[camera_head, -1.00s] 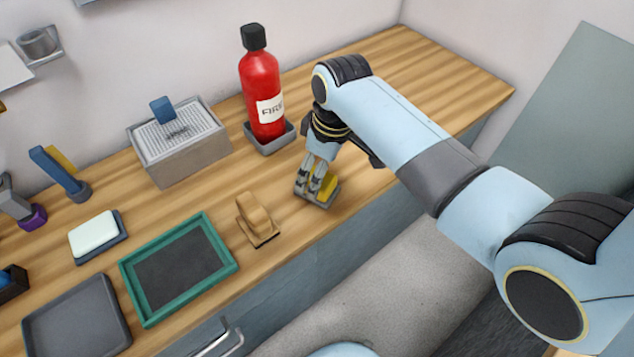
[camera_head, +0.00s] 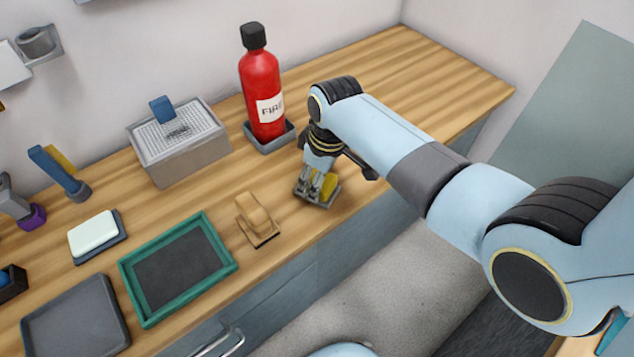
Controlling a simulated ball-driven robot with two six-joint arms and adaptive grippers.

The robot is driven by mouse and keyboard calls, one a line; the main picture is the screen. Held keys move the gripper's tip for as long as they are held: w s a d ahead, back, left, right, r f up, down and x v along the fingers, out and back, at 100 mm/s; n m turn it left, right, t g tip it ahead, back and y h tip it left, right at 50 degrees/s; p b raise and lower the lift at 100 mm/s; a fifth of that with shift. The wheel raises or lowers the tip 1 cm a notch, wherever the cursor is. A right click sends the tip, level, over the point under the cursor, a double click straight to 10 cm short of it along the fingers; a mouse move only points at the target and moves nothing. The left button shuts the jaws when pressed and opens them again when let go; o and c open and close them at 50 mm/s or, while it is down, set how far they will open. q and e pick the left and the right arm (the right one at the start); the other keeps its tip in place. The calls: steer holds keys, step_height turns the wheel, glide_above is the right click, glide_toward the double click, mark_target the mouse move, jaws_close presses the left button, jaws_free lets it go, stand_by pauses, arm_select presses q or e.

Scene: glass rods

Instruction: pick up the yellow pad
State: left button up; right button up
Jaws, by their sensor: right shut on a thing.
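The yellow pad (camera_head: 329,187) sits at a small grey tray (camera_head: 321,203) near the front edge of the wooden counter. My right gripper (camera_head: 315,190) points down over the tray and is shut on the pad. The fingers hide the pad's left part. I cannot tell whether the pad is clear of the tray floor. My left gripper is not in view.
A red fire extinguisher (camera_head: 262,88) stands in a grey holder just behind my right gripper. A wooden-handled block (camera_head: 254,216) is close on the left. A green-framed tray (camera_head: 178,268) and a grey box (camera_head: 185,160) lie further left. The counter's back right is clear.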

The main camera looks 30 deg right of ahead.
steer(key=shift+r, duration=0.1)
steer(key=shift+c, duration=0.4)
steer(key=shift+r, duration=0.6)
step_height(320, 180, up, 3)
steer(key=shift+r, duration=0.1)
steer(key=s+d+r, duration=0.6)
steer(key=s, duration=0.3)
steer(key=shift+s+d+r+p, duration=0.2)
steer(key=shift+s+r+p, duration=0.1)
steer(key=shift+s, duration=0.1)
steer(key=shift+f, duration=0.1)
